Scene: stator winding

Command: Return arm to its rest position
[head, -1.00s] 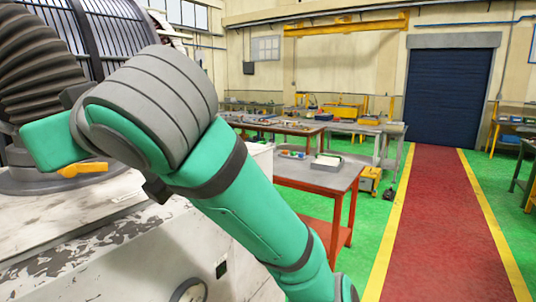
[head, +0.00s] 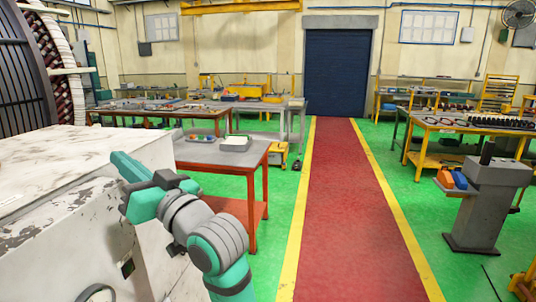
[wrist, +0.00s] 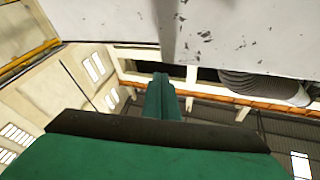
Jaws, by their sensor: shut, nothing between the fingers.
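My gripper (wrist: 161,85) is shut and empty in the wrist view, its green fingers together in the middle of the picture. In the head view my green and grey arm is folded low at the left of centre. Its end (head: 130,168) is beside the worn white block, and I cannot tell whether they touch. The large stator (head: 22,72), a dark slatted ring with red and white windings at its rim, is cut off by the left edge, well apart from my arm.
The scratched white block (head: 62,165) fills the lower left. A grey pedestal (head: 486,205) stands at right. The red walkway (head: 342,190) is clear up to the blue shutter door (head: 338,72).

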